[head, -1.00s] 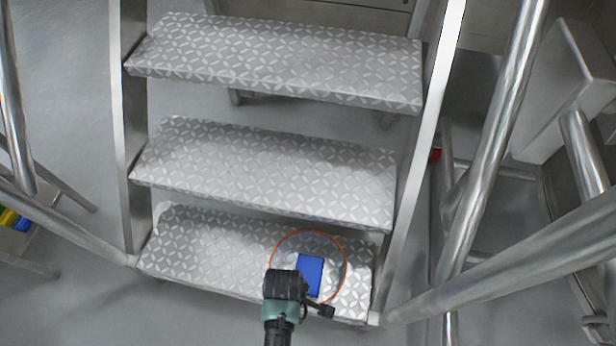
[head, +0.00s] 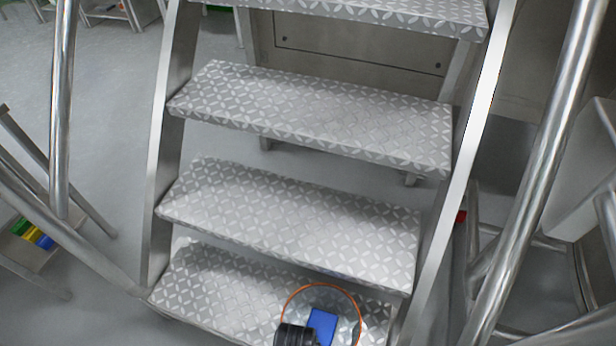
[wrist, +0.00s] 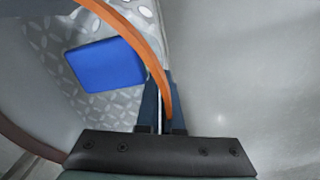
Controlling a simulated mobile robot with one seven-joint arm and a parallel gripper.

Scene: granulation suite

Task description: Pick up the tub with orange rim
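The tub with the orange rim (head: 290,299) is at the right part of the lowest visible stair tread. Its walls look clear, and a blue block (head: 321,326) shows inside it. In the wrist view the orange rim (wrist: 147,45) runs down to my gripper (wrist: 161,98), and the blue block (wrist: 105,65) lies left of the fingers. The fingers are close together, with the tub's wall between them at the rim. In the head view my dark gripper covers the tub's near left side, and the fingertips are hidden. I cannot tell whether the tub touches the tread.
Metal stairs with patterned treads (head: 290,218) rise behind the tub. Steel handrails (head: 545,150) flank them on both sides. A low stand with coloured bins (head: 32,235) is at the left.

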